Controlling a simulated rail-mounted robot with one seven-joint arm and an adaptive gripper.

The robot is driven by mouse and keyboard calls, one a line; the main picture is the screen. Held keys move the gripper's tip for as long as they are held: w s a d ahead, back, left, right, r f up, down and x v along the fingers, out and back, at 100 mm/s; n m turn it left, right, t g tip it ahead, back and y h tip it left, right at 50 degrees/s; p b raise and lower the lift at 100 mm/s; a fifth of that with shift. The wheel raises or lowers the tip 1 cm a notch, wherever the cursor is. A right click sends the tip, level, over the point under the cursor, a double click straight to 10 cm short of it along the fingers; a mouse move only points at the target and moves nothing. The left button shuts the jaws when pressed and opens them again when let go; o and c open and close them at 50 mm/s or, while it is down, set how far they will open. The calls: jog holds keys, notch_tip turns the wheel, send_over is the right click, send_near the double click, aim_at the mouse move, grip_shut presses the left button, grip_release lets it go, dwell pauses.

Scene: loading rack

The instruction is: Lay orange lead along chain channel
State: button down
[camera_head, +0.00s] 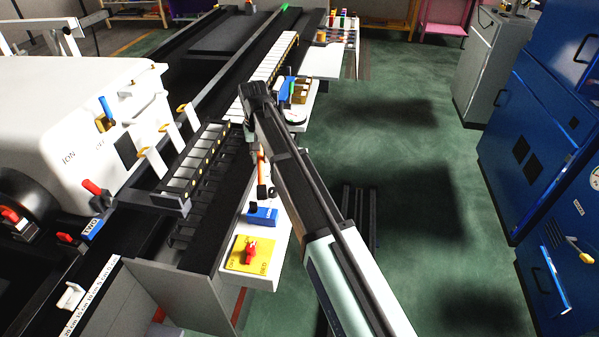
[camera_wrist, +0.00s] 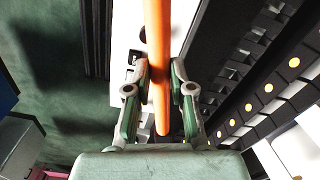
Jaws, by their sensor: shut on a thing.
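The orange lead (camera_wrist: 158,45) shows in the wrist view as a straight orange length running from the top edge down between my fingers, with a rounded end near my palm. My gripper (camera_wrist: 160,75) is shut on it. In the head view the lead (camera_head: 262,168) shows as a short orange piece below my gripper (camera_head: 254,146), partly hidden by my arm. The chain channel (camera_head: 198,190), a dark segmented row with pale blocks and yellow dots, lies left of my gripper. In the wrist view the dotted row (camera_wrist: 248,107) lies to the right, apart from the lead.
A white shelf bears a blue block (camera_head: 263,215) and a yellow plate (camera_head: 250,254) with a red knob. A white machine housing (camera_head: 80,110) with levers stands at the left. Blue cabinets (camera_head: 530,150) stand at the right.

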aim_at(196, 161)
jog(key=w+a+r+m, duration=0.1)
jog(key=w+a, duration=0.1)
jog(key=a, duration=0.6)
jog(key=w+a+r+m, duration=0.1)
jog(key=w+a+r, duration=0.1)
jog(key=a, duration=0.6)
jog(key=w+a+r+m, duration=0.1)
jog(key=w+a, duration=0.3)
jog(key=a, duration=0.4)
jog(key=shift+w+a+r, duration=0.15)
jog(key=shift+a+r, duration=0.1)
jog(key=shift+f+b, duration=1.45)
jog(key=shift+f, duration=3.35)
jog(key=c, duration=0.9)
grip_release()
jog(key=shift+r, duration=0.15)
